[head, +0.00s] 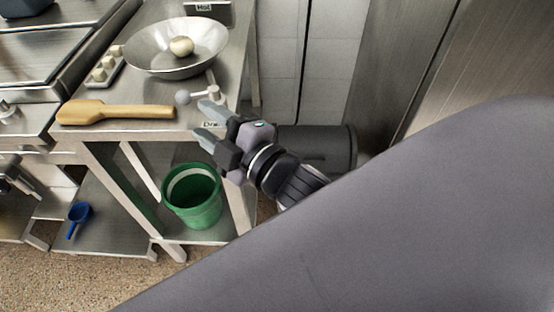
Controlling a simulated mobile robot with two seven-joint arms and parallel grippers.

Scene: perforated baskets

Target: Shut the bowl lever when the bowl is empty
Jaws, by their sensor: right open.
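The metal bowl (152,58) sits on the steel counter at the upper left, with one pale round item (182,46) inside, so it is not empty. The lever (214,92) is a small pale fitting with a grey round knob (184,97), on the counter just in front of the bowl. My right gripper (205,122) is open at the counter's front right corner, its fingers pointing left. It is close below the lever; I cannot tell whether a finger touches it. My left gripper is not in view.
A wooden paddle (120,112) lies along the counter's front edge. A small tray of pale pieces (103,70) stands left of the bowl. A label (210,124) is partly hidden by my gripper. A green bucket (193,200) and a blue scoop (79,215) are below.

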